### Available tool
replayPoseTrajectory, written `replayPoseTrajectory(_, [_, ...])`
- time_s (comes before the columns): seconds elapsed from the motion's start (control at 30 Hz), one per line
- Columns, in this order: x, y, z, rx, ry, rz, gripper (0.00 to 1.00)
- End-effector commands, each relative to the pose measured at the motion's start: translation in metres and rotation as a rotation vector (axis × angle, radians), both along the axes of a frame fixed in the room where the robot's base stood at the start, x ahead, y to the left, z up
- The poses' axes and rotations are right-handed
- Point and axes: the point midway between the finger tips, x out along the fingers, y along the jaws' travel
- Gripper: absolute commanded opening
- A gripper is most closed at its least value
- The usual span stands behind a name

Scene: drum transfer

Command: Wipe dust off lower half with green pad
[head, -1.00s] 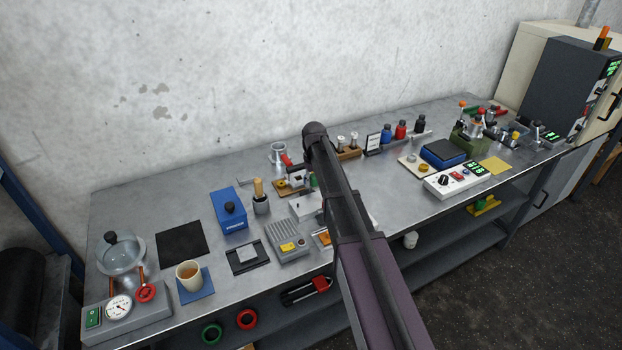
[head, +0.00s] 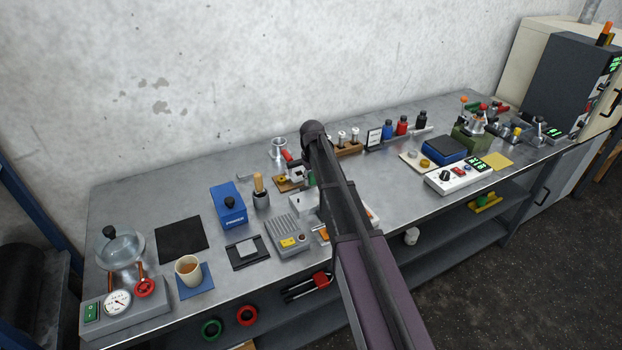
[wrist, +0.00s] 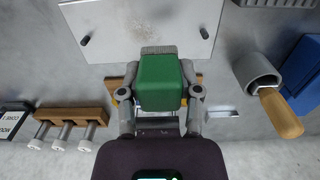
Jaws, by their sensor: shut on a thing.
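My gripper (wrist: 160,98) is shut on a green pad (wrist: 162,84), with one finger on each side of it. A grey, rough strip (wrist: 158,50) shows at the pad's far edge. The pad overlaps the edge of a white plate (wrist: 92,38) in the wrist view; whether it touches the surface I cannot tell. Faint brownish dust specks lie on the plate beyond the pad. In the head view the white plate (head: 302,203) is largely hidden behind my arm, and a bit of green (head: 312,180) shows beside it.
A brush with a wooden handle (head: 259,183) stands in a grey cup (head: 261,201) near a blue box (head: 229,207). A wooden rack (head: 349,150) with metal pieces stands behind my arm. A grey ribbed unit (head: 288,232) sits in front of the plate.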

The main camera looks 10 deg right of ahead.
Motion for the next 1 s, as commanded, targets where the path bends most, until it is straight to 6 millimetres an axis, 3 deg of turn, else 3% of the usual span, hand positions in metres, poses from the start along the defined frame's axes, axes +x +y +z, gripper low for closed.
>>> replayPoseTrajectory(0.03, [0.0, 0.0, -0.01, 0.0, 0.0, 0.0, 0.07])
replayPoseTrajectory(0.57, [0.0, -0.001, -0.058, 0.0, 0.0, -0.001, 0.07])
replayPoseTrajectory(1.0, [0.003, -0.036, -0.053, 0.0, 0.0, 0.002, 0.07])
